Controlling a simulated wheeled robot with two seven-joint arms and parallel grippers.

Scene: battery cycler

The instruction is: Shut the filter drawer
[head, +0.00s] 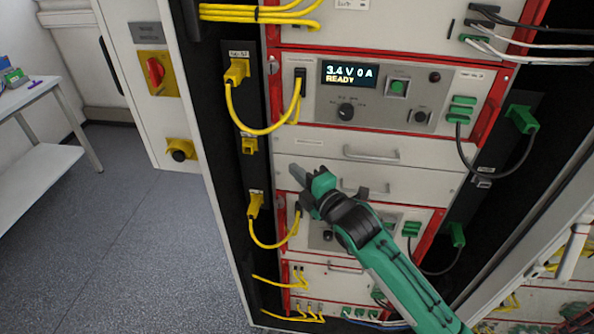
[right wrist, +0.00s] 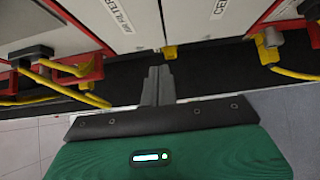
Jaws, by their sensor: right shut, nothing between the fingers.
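Two plain white drawer fronts with grey bar handles sit one above the other mid-rack in the head view: an upper front (head: 325,148) and a lower front (head: 425,184). My right gripper (head: 298,174) is shut and empty, by the left end of the lower front. Its fingertips also show in the right wrist view (right wrist: 158,72). My left gripper is not in view.
Yellow cables (head: 232,108) loop down the left side, close to my right gripper. Black cables (head: 462,160) hang at the right. A cycler unit with a lit display (head: 348,74) sits above the drawers. Floor (head: 150,240) left of the rack is clear.

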